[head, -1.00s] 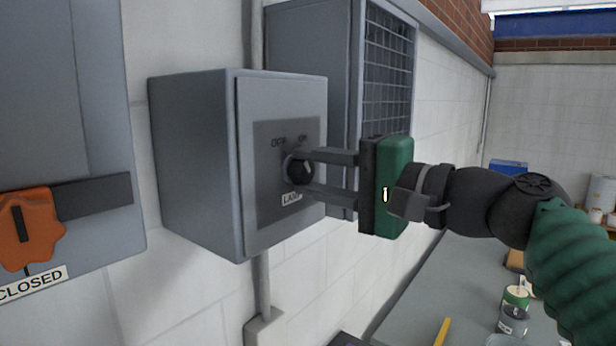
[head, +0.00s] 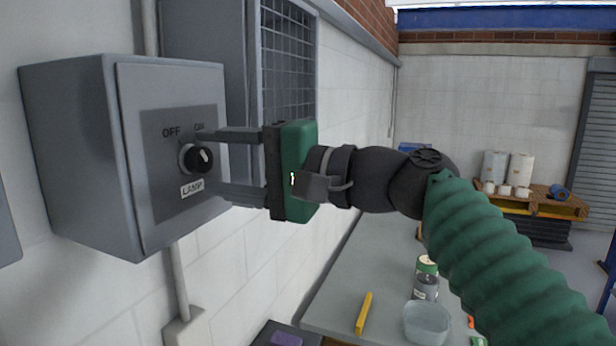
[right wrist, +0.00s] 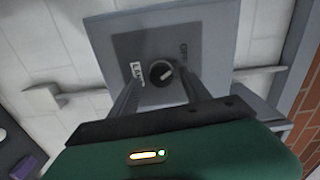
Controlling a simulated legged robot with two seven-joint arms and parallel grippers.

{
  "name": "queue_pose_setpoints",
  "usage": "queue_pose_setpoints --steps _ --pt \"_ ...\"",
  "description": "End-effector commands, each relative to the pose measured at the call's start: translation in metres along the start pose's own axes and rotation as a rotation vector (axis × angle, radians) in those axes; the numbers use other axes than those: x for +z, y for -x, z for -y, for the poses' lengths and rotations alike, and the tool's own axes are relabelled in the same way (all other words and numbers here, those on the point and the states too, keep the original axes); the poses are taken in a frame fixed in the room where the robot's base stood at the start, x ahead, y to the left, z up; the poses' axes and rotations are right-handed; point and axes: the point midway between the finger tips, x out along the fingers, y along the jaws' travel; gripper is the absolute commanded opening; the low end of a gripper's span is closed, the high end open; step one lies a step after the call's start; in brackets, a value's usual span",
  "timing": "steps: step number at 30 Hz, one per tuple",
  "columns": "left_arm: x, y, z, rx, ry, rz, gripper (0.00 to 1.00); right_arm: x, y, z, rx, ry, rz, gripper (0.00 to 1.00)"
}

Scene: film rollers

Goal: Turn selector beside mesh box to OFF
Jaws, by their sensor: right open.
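The selector is a round black knob (head: 199,159) with a white mark, on the front of a grey box (head: 78,160). OFF is printed at its upper left, ON at its upper right, and a LAMP label below. The mark appears turned toward the ON side. The mesh box (head: 288,62) is behind, to the right. My right gripper (head: 212,162) is open, one finger above and one below the knob, with gaps to it. The right wrist view also shows the knob (right wrist: 162,74) between the spread fingers. My left gripper is out of view.
A grey bench (head: 335,290) runs along the wall below, with a yellow stick (head: 363,313), a clear bowl (head: 427,322) and a jar (head: 426,285). A conduit (head: 178,285) drops from the selector box. A pallet table (head: 530,203) with rolls stands farther back.

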Motion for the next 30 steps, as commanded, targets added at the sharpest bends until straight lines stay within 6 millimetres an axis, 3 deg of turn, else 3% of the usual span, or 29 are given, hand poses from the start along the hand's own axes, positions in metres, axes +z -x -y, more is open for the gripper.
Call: queue_pose_setpoints --steps 6,15,21,30 --pt "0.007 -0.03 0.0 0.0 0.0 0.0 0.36 -0.001 0.059 -0.007 0.0 0.004 -0.008 0.55" --pt "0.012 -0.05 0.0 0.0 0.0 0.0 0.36 -0.002 0.139 -0.006 0.003 0.0 -0.005 0.55" --pt "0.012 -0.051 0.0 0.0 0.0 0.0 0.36 -0.001 0.159 -0.004 0.003 -0.001 0.0 0.55" --pt "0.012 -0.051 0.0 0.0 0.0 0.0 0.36 -0.003 0.16 -0.005 0.006 -0.004 -0.003 0.55"
